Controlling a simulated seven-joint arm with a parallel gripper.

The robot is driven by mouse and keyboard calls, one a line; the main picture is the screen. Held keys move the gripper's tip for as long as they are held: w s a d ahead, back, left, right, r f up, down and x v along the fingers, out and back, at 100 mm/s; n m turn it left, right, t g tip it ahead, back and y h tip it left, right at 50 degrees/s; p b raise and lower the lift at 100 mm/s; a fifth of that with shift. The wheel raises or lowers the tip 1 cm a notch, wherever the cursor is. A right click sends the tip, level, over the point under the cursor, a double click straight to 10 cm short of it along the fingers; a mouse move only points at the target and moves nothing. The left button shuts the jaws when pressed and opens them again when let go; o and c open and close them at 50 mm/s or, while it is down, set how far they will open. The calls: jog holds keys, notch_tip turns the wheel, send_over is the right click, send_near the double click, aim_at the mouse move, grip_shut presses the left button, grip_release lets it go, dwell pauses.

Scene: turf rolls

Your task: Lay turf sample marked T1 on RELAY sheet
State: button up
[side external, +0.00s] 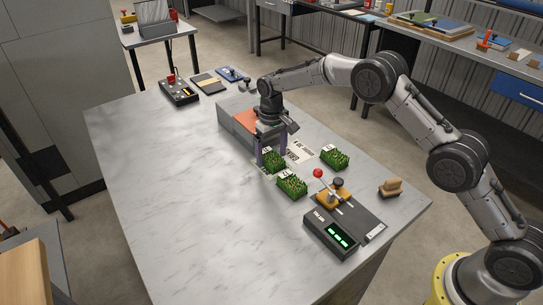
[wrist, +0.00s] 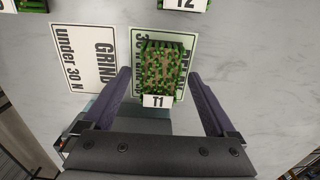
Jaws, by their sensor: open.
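The turf sample marked T1 (wrist: 163,70) is a green block with a white label. In the side view T1 (side external: 273,160) is low between my fingers. My gripper (wrist: 159,76) is open, with one finger on each side of T1's labelled end and a gap showing on both sides. In the side view my gripper (side external: 271,161) points down at the table.
A GRIND sheet (wrist: 100,60) lies beside it. Turf T2 (wrist: 184,4) and another turf block (side external: 334,157) stand nearby. A device with green lights (side external: 333,235) is at the front. The table's left is clear.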

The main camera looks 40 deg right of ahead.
aim_at(271, 155)
notch_tip(271, 155, up, 11)
jog(key=shift+r, duration=0.15)
jog(key=s+d+r+t, duration=0.1)
jog(key=s+d+r, duration=0.1)
jog(key=s+r, duration=0.65)
jog(key=s+d+r+t, duration=0.2)
jog(key=s+d+r, duration=0.1)
jog(key=s+r, duration=0.55)
jog(key=s+d+f+t, duration=0.1)
jog(key=s+f, duration=0.1)
jog(key=s, duration=1)
jog(key=s+d+f+t, duration=0.1)
jog(key=s+f, duration=0.2)
jog(key=s, duration=1)
jog(key=shift+d+f+t, duration=0.25)
jog(key=shift+f+t, duration=0.05)
